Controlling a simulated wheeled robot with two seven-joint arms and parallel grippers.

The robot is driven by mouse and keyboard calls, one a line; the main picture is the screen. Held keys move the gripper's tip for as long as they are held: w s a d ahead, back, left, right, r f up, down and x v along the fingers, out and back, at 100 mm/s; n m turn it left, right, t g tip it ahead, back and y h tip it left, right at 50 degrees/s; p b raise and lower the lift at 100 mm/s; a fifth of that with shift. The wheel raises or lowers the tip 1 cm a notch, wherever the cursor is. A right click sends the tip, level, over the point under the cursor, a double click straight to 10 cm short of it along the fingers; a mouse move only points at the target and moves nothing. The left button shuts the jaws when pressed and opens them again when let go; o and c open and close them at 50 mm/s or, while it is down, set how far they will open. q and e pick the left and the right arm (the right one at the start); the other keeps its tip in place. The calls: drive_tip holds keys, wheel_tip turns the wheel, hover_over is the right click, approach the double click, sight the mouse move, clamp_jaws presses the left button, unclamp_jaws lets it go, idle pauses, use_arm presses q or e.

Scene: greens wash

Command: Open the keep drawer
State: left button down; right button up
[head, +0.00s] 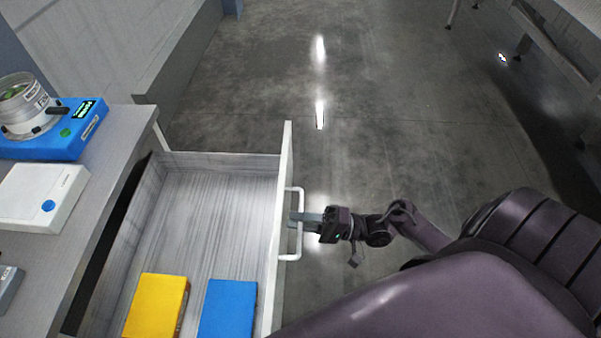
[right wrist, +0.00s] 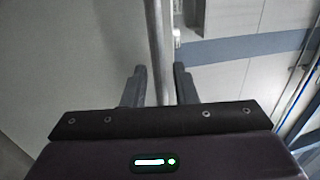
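The keep drawer (head: 222,164) stands pulled well out from the counter on the left in the head view. Its white front panel (head: 284,160) carries a white bar handle (head: 299,245). My right gripper (head: 306,219) is at the middle of this handle. My left gripper is not in view.
A yellow block (head: 157,305) and a blue block (head: 228,308) lie in the drawer. On the counter (head: 110,150) are a blue device (head: 70,140) with a round container (head: 25,105) on it and a white device (head: 45,193). Open floor (head: 370,110) lies beyond the drawer.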

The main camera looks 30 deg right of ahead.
drive_tip(key=b+v, duration=0.2)
drive_tip(key=v, duration=0.6)
drive_tip(key=shift+a, duration=0.1)
